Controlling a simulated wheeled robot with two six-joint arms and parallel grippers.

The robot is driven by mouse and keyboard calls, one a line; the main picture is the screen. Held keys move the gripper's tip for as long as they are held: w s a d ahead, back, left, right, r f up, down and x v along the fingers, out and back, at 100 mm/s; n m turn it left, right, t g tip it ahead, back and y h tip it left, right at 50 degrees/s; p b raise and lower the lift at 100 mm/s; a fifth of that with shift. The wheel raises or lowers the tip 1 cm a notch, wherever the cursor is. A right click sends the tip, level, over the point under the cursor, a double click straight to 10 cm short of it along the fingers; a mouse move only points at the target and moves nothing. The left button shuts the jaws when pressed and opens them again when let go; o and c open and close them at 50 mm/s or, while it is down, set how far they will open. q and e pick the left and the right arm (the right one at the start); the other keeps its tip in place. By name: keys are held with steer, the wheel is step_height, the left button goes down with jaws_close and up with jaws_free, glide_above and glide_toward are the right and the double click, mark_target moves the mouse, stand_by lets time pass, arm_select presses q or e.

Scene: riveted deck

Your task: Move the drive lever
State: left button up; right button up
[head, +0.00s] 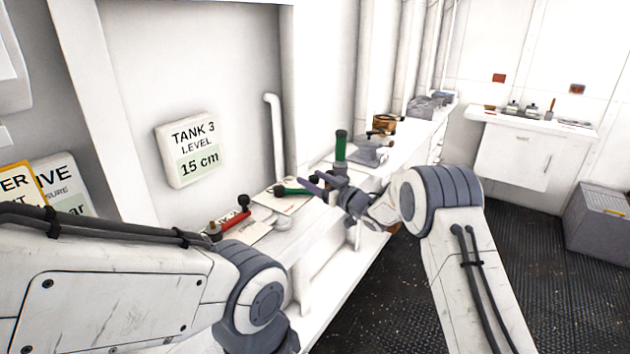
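No label that I can read says which lever is the drive lever. A red lever (236,220) with a black knob lies low on the white bench, at the left. A green lever (293,191) with a dark knob lies further along it. A green upright handle (341,146) stands just behind my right gripper (318,183). This gripper points left, its two dark fingers apart with nothing seen between them, near the green lever's right end. Whether it touches the lever I cannot tell. My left arm fills the lower left; its gripper is out of view.
The white bench (318,284) runs away along the wall, with a vise-like grey fixture (370,152) and a brown-orange part (384,124) further back. A tank level sign (193,150) hangs above. A wall cabinet (520,155) and a grey box (598,225) stand right. Dark floor between is clear.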

steer(key=shift+s, duration=0.1)
steer(key=shift+s+d+f, duration=0.1)
steer(key=shift+s+d, duration=0.1)
steer(key=shift+d, duration=0.1)
steer(key=b+v, duration=0.3)
steer(key=v, duration=0.6)
steer(key=shift+s+d+b, duration=0.25)
steer(key=shift+b, duration=0.15)
